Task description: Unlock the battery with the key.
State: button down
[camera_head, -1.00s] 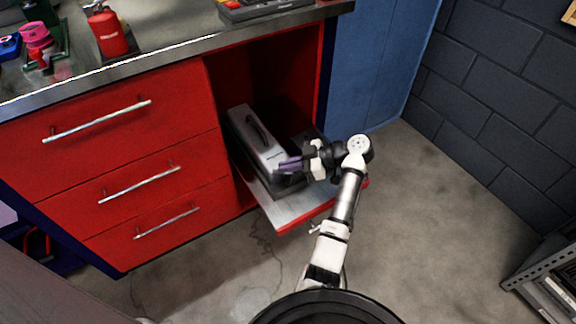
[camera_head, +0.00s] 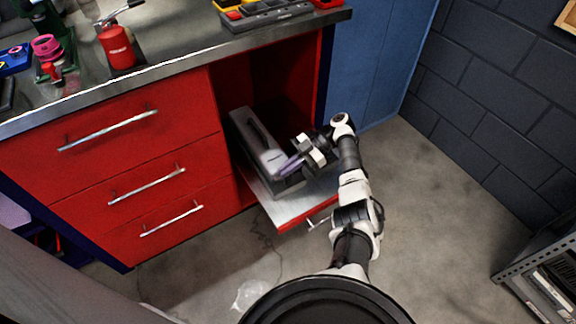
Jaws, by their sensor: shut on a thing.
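The battery (camera_head: 258,143) is a long grey case with a dark handle slot on top. It lies on a dark base in the open bay of the red bench, its near end over the pulled-out shelf. My gripper (camera_head: 297,160) is at the near right end of the battery and is shut on a purple thing, which I take to be the key (camera_head: 288,166). The key points left and down toward the battery's end. Whether its tip is in a lock or only beside the case cannot be told; no keyhole is visible.
The pulled-out shelf (camera_head: 293,210) has a red front edge with a handle. Red drawers (camera_head: 110,135) stand to the left and a blue panel (camera_head: 375,65) to the right. A red extinguisher-like bottle (camera_head: 118,47) stands on the worktop. A metal rack (camera_head: 540,270) is at lower right.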

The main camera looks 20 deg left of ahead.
jog(key=shift+a+n+g+h, duration=0.1)
jog(key=shift+n+g+h, duration=0.2)
jog(key=shift+n+g, duration=0.1)
dwell(0.3)
jog(key=c, duration=1.6)
grip_release()
jog(key=shift+r, duration=0.1)
